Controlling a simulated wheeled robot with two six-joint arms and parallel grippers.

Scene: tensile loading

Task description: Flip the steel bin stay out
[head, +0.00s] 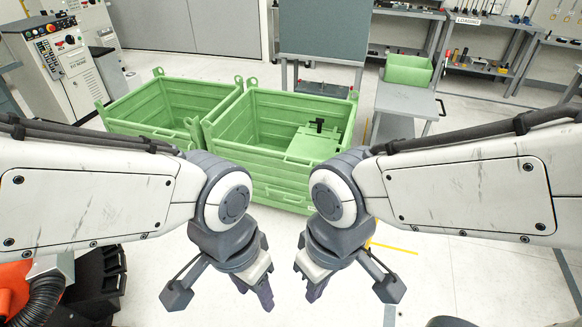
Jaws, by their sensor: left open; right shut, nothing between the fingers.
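Two green steel bins stand side by side on the floor ahead: the left bin (170,88) and the right bin (262,160). A small black upright piece (318,125) rises from a light green panel (316,145) inside the right bin; I cannot tell if it is the stay. My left gripper (254,290) is open and empty, pointing down in front of the bins. My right gripper (312,289) is shut and empty, close to its right. Both are apart from the bins. My arms hide parts of both bins' front.
A control cabinet (68,68) stands at the left. A grey cart (405,98) carries a small green box (408,70) behind the right bin. Shelves with tools (475,62) stand at the back right. Floor in front of the bins is partly clear, with yellow marks (392,247).

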